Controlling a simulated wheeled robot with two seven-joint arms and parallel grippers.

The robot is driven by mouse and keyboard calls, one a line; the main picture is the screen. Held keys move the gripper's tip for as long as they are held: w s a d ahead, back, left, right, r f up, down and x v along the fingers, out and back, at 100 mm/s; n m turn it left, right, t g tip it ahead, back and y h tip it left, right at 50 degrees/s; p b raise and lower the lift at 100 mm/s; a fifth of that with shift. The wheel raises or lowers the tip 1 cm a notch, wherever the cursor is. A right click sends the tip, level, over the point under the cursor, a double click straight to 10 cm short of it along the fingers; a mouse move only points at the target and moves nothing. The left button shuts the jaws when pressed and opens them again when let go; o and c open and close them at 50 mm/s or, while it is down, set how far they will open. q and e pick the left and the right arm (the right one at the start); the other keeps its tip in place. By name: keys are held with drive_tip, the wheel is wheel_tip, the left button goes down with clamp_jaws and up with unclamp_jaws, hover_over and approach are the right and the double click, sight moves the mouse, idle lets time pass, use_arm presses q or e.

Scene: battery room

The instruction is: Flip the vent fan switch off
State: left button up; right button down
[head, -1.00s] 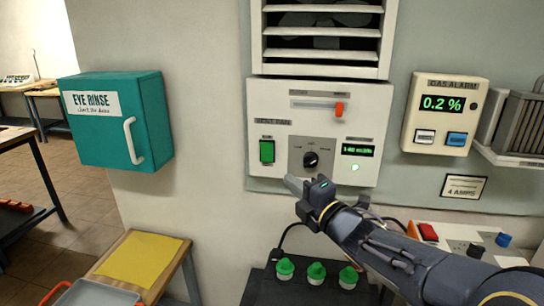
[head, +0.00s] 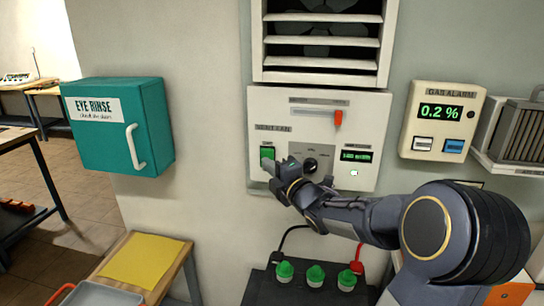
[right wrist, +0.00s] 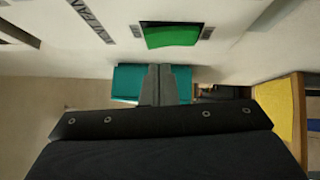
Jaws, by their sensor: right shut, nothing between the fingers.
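The vent fan switch (head: 267,152) is a lit green rocker at the left of a white control panel (head: 268,104), under a label that seems to read vent fan. My right gripper (head: 269,166) is shut and empty, with its tips at the lower part of the switch in the head view. In the right wrist view the green switch (right wrist: 172,35) shows above the closed fingers (right wrist: 158,83), with a gap in the picture between them. I cannot tell whether the tips touch the panel. My left gripper is out of view.
The panel also has a black knob (head: 310,165), an orange-red slider (head: 338,118) and a small display (head: 356,156). A louvred vent (head: 318,74) is above. A teal eye rinse box (head: 120,150) hangs left; a gas alarm (head: 439,98) hangs right. Green-capped battery (head: 262,291) stands below.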

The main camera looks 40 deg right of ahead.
drive_tip(key=shift+w+d+r+p, duration=0.2)
drive_tip(key=shift+w+d+p, duration=0.1)
drive_tip(key=shift+w+d, duration=0.45)
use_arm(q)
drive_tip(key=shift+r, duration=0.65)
use_arm(e)
drive_tip(key=shift+s+d, duration=0.1)
drive_tip(key=shift+d, duration=0.05)
drive_tip(key=shift+f+b, duration=0.15)
drive_tip(key=shift+b, duration=0.25)
drive_tip(key=shift+d+r, duration=0.15)
drive_tip(key=shift+r, duration=0.05)
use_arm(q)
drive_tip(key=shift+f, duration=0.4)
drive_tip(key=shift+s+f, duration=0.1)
